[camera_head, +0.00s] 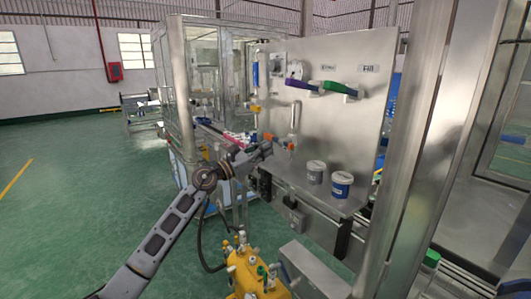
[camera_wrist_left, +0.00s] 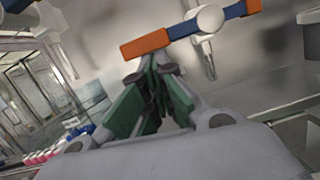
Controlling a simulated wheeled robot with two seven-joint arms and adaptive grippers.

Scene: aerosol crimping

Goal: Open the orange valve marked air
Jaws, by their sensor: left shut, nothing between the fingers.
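A valve handle with orange ends and blue inner parts sits on the upright metal panel; its left orange end (camera_head: 268,137) shows just above my left gripper (camera_head: 268,148) in the head view. In the left wrist view the handle's left orange end (camera_wrist_left: 146,43) lies just beyond the fingertips, and the handle slopes up to the right across a pale round hub (camera_wrist_left: 210,18). I cannot tell whether the fingers touch it. My left gripper is shut and empty, with green finger pads (camera_wrist_left: 150,100). No air mark is readable. My right gripper is not in view.
Purple (camera_head: 298,84) and green (camera_head: 340,89) handles sit higher on the panel (camera_head: 345,120). Two lidded tubs (camera_head: 341,184) stand on the ledge. A yellow device (camera_head: 250,275) with fittings is below. A thick metal post (camera_head: 425,150) stands at right. Green floor is open at left.

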